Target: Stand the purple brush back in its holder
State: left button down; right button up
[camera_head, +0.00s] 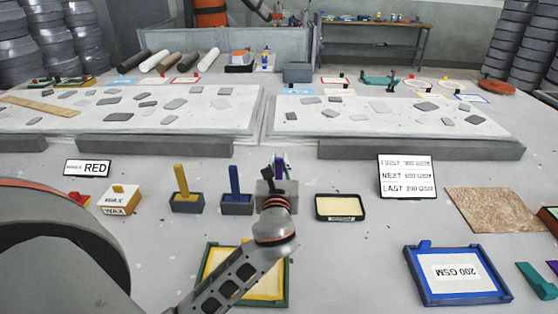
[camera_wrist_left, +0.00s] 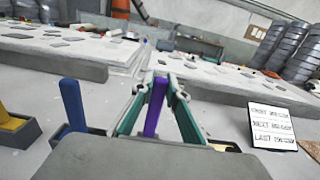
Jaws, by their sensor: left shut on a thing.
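The purple brush (camera_head: 279,163) stands roughly upright just above my left gripper in the head view. In the left wrist view the purple brush (camera_wrist_left: 155,106) is between the two teal-sided fingers of my left gripper (camera_wrist_left: 158,88), which is shut on it. In the head view my left gripper (camera_head: 279,172) is to the right of the blue brush, and my own wrist hides what is below it. I cannot make out the purple brush's holder or its lower end. My right gripper is not in view.
A yellow brush (camera_head: 181,180) and a blue brush (camera_head: 234,181) stand in dark holders to the left. A black tray (camera_head: 340,217) is close on the right. A sign (camera_head: 407,177) stands beyond it. A blue-framed 200 GSM tray (camera_head: 411,264) lies front right.

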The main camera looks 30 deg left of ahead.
pick_arm(q)
jog(key=shift+f, duration=0.15)
dwell(0.3)
jog(key=shift+f, duration=0.35)
jog(key=shift+p, duration=0.6)
jog(key=c, duration=1.9)
grip_release()
jog(key=v, duration=1.2)
jog(key=shift+d+f, duration=0.1)
